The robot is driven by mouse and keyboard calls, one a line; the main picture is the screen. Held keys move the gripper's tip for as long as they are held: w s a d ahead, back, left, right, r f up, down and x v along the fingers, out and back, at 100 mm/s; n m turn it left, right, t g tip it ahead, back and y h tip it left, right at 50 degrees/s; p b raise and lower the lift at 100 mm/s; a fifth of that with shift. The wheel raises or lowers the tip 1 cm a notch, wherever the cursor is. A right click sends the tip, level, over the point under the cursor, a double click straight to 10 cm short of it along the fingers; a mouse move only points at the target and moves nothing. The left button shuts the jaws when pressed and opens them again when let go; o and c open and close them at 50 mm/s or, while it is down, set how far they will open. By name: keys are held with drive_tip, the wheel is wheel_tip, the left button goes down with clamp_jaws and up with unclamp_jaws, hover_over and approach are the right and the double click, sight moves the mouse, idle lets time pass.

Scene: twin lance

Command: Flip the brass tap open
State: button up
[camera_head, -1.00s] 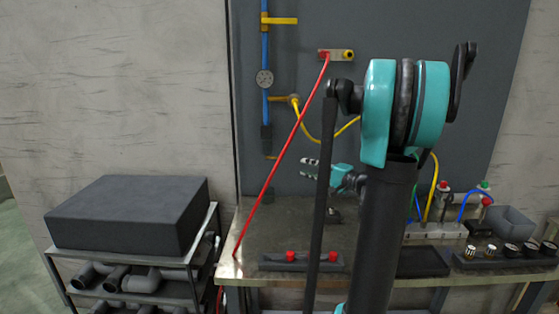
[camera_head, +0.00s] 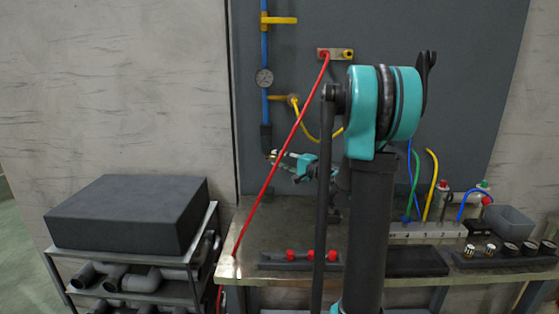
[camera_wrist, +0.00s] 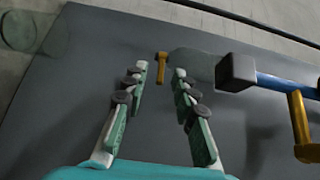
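The small brass tap (camera_head: 271,155) is low on the wall panel, just below a black block (camera_head: 265,138) at the bottom of the blue pipe (camera_head: 265,110). In the wrist view the brass tap (camera_wrist: 162,68) shows as a short bar between the tips of my gripper (camera_wrist: 162,70). My gripper is open, with one finger on each side of the bar and gaps visible; how deep the bar sits is unclear. In the head view my gripper (camera_head: 276,156) reaches left to the tap and partly covers it.
A red cable (camera_head: 280,160) slants from the wall socket to the bench, close to my gripper. A gauge (camera_head: 264,78) and yellow levers (camera_head: 281,20) sit higher on the pipe. The bench (camera_head: 245,235) holds red-knobbed parts and trays. A dark box (camera_head: 125,215) stands left.

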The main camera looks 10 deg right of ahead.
drive_tip(key=shift+c, duration=0.5)
clamp_jaws()
drive_tip(key=shift+w+d+n+g+y, duration=0.2)
drive_tip(key=shift+w+n+g+y, duration=0.15)
drive_tip(key=shift+n+g+y, duration=0.55)
drive_tip(key=shift+w+d+n+g+y, duration=0.2)
drive_tip(key=shift+w+n+g+y, duration=0.15)
drive_tip(key=shift+n+g+y, duration=0.5)
drive_tip(key=shift+o, duration=0.5)
unclamp_jaws()
